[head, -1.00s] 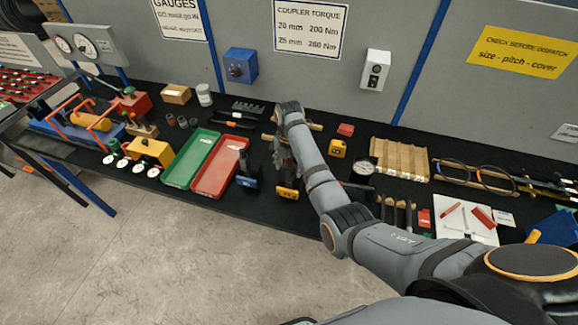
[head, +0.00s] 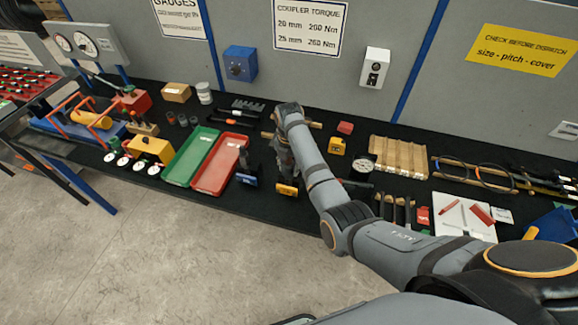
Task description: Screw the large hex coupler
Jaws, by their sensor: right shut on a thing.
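My right gripper (head: 284,160) is over the black bench, right of the red tray, and mostly hidden by its own wrist and forearm. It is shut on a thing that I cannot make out. An orange-yellow block (head: 287,188) stands at the bench's front edge, just below the gripper. I cannot pick out the large hex coupler with certainty. Small dark cylinders (head: 182,121) stand at the back left of the bench, too small to identify. My left gripper is not in view.
A green tray (head: 181,174) and a red tray (head: 211,183) lie left of the gripper. A blue-based block (head: 246,179) stands beside them. A yellow box (head: 337,146), a round gauge (head: 363,165) and a wooden rack (head: 399,157) are to the right. The bench is crowded.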

